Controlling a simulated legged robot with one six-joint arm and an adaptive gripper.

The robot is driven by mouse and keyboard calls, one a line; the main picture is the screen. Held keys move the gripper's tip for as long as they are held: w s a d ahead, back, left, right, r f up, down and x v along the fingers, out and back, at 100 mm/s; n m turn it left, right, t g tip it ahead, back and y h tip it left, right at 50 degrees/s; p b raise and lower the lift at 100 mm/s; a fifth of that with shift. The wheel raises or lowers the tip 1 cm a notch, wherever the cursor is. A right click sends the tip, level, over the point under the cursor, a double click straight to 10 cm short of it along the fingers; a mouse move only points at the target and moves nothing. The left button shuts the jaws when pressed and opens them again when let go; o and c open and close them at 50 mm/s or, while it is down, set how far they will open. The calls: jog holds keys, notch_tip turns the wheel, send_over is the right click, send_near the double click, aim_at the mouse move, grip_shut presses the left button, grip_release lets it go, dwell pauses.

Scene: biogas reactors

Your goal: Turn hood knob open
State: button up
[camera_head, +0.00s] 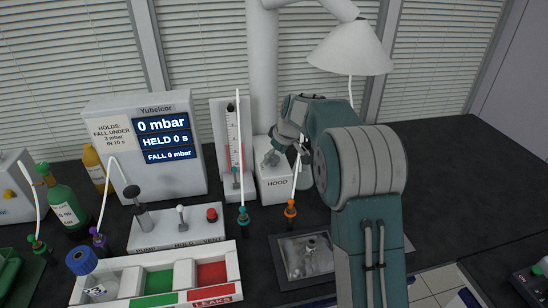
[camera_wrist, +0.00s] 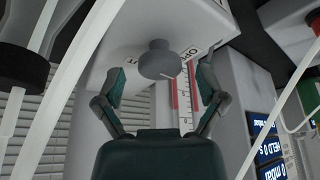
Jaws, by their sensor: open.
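The white hood box (camera_head: 276,190) with its HOOD label stands near the middle of the bench in the head view. My gripper (camera_head: 272,157) is right at the top of that box, and my arm comes in from the right. In the wrist view the round grey hood knob (camera_wrist: 158,60) sits on the white box face, with partly visible OPEN lettering beside it. My gripper (camera_wrist: 162,82) is open there, one finger to each side of the knob. Gaps show between the fingers and the knob. The knob is not clearly visible in the head view.
A white lamp-like hood (camera_head: 350,50) hangs above my arm. A gauge column (camera_head: 234,140) with a red scale stands just left of the box. Thin tubes with green and orange (camera_head: 290,210) ends stand in front. A display unit (camera_head: 150,150) stands further left.

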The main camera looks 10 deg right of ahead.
jog(key=v, duration=1.1)
jog(key=shift+r, duration=0.15)
